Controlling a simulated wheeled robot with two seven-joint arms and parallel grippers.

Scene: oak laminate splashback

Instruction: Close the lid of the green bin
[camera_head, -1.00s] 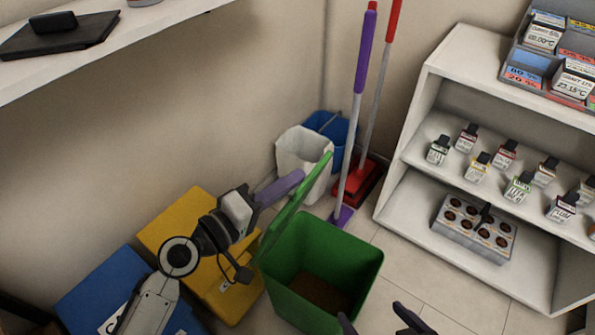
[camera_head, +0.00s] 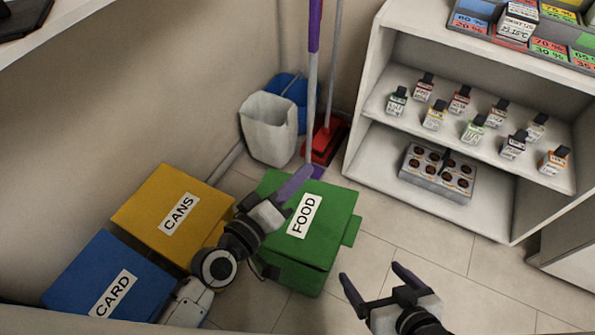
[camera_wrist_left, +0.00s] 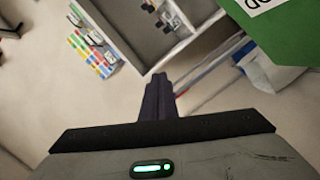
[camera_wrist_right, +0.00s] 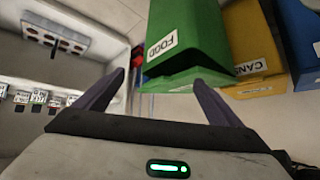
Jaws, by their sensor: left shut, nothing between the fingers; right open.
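The green bin (camera_head: 292,278) stands on the floor in the middle of the head view, its lid (camera_head: 335,205) labelled FOOD lying over the top. The bin and lid also show in the right wrist view (camera_wrist_right: 190,30), and a green corner in the left wrist view (camera_wrist_left: 285,35). My left gripper (camera_head: 305,175) is shut and empty, over the lid's left part; contact is unclear. My right gripper (camera_head: 371,272) is open and empty, right of the bin's near end.
A yellow CANS bin (camera_head: 160,200) and a blue CARD bin (camera_head: 85,280) stand to the left. A white bucket (camera_head: 270,135), a red dustpan (camera_head: 325,140) and long handles stand behind. A white shelf unit (camera_head: 365,100) with small bottles is at the right. Floor between is clear.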

